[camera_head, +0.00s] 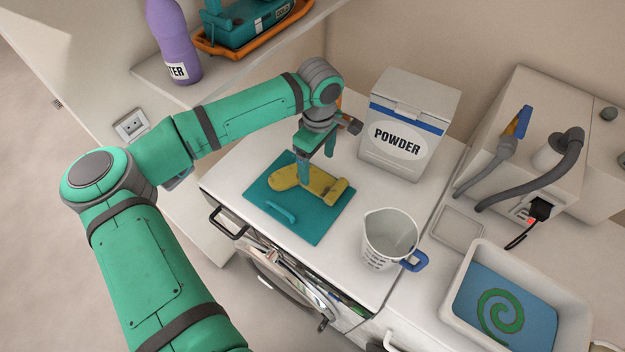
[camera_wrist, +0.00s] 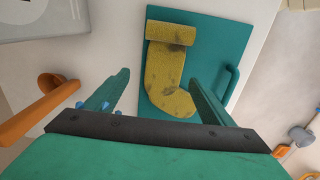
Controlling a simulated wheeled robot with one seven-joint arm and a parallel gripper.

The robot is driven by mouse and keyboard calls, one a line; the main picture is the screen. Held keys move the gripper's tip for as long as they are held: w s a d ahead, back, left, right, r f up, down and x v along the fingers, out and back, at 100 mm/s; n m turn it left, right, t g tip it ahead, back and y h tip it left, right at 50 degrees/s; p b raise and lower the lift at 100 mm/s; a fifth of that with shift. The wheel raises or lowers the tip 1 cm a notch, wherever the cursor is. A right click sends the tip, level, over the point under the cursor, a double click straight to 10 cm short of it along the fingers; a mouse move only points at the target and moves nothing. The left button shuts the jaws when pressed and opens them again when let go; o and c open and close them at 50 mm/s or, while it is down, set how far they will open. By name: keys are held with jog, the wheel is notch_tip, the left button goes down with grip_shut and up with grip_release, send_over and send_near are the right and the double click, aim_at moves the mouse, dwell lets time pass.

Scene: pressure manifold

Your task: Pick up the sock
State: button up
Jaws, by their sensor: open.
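The sock (camera_head: 285,178) is yellow with dark stains and lies on a teal board (camera_head: 316,226) on the white countertop. In the wrist view the sock (camera_wrist: 166,75) lies ahead of the fingers, with its cuff at the far end and its toe nearer. My gripper (camera_head: 317,165) is above the sock, pointing down, and hides a middle part of it in the head view. In the wrist view my gripper (camera_wrist: 158,85) is open and empty, with a finger on each side of the toe's end. Whether the fingertips touch the sock or board cannot be told.
The teal board has a raised handle (camera_head: 279,208). A white powder box (camera_head: 400,130) stands behind, and a measuring jug (camera_head: 388,238) stands to the right. A basin (camera_head: 552,274) of blue water is further right. A purple bottle (camera_head: 173,42) stands on the left shelf.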

aim_at(314, 178)
jog(key=f, duration=0.5)
jog(key=shift+s+a, duration=0.25)
jog(key=shift+a, duration=0.1)
jog(key=c, duration=1.1)
jog(key=shift+c, duration=0.2)
jog(key=shift+r, duration=0.15)
